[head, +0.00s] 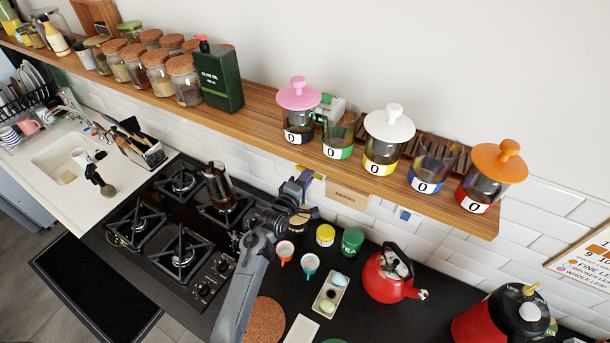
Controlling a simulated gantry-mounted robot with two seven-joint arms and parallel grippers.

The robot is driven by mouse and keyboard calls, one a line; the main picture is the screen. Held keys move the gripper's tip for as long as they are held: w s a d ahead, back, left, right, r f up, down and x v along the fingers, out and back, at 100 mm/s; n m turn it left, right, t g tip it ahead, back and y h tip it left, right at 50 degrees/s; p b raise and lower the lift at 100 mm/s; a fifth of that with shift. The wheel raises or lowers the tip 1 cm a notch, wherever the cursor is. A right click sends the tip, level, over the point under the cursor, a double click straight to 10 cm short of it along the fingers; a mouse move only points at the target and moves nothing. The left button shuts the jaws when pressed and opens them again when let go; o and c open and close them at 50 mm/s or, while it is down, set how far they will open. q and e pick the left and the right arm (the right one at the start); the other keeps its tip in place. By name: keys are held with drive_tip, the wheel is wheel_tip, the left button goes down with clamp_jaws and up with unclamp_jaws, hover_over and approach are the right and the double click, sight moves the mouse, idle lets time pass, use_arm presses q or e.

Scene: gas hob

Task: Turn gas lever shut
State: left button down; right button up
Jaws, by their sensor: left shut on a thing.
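The gas lever (318,176) shows as a small yellow piece on the white tiled wall under the wooden shelf, to the right of the hob. My left gripper (302,186) reaches up to the wall there and is shut on the lever. Its fingers and wrist hide most of the lever and the pipe behind it, so the lever's exact angle cannot be told. The gas hob (180,230) is to the left, with a moka pot (218,185) on a back burner. My right gripper is not in view.
The wooden shelf (255,112) with jars and lidded glass canisters overhangs the lever. A "HERBS" sign (346,192) is just right of my gripper. Two small cups (285,251), small tins (325,235) and a red kettle (388,278) stand on the dark counter below.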

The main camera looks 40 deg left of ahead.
use_arm(q)
drive_tip(key=shift+r+n, duration=0.1)
drive_tip(key=shift+n, duration=0.2)
idle(0.4)
drive_tip(key=c, duration=1)
unclamp_jaws()
drive_tip(key=shift+c, duration=0.2)
drive_tip(key=s+d+p, duration=0.1)
drive_tip(key=s+p, duration=0.7)
drive_tip(key=s, duration=0.2)
drive_tip(key=shift+s, duration=0.4)
